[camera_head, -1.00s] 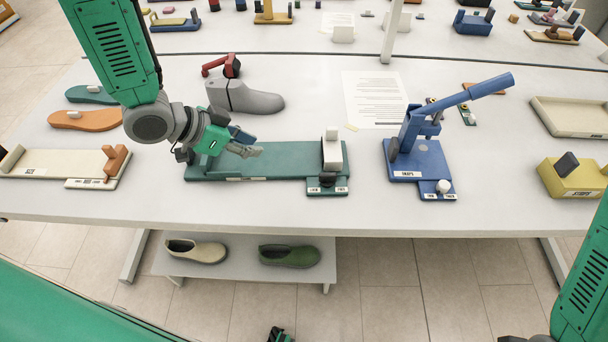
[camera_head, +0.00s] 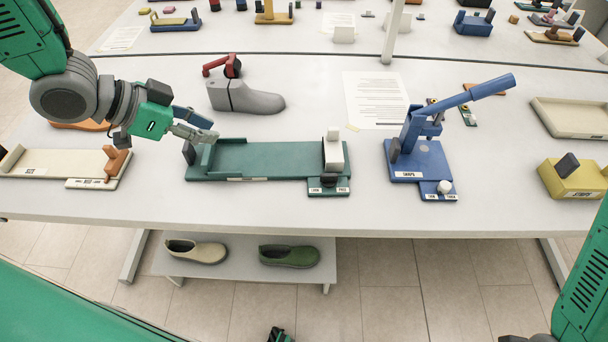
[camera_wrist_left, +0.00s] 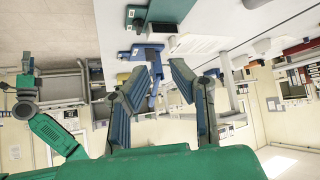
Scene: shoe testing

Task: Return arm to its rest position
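My left arm comes in from the upper left of the head view. Its gripper (camera_head: 203,127) is raised above the left end of the green fixture (camera_head: 265,157) and apart from it. In the left wrist view its two blue-grey fingers (camera_wrist_left: 160,88) stand apart with nothing between them, so it is open and empty. My right arm shows only in part at the lower right edge of the head view. The small dark tips low in the middle of the head view are too little to tell their state.
A blue press (camera_head: 420,160) with a long lever stands right of the green fixture. A grey shoe last (camera_head: 245,97) is behind it. A beige fixture (camera_head: 60,163) is at left, a yellow block (camera_head: 575,180) at right. Two shoes, beige (camera_head: 197,251) and green (camera_head: 290,256), sit on a low shelf.

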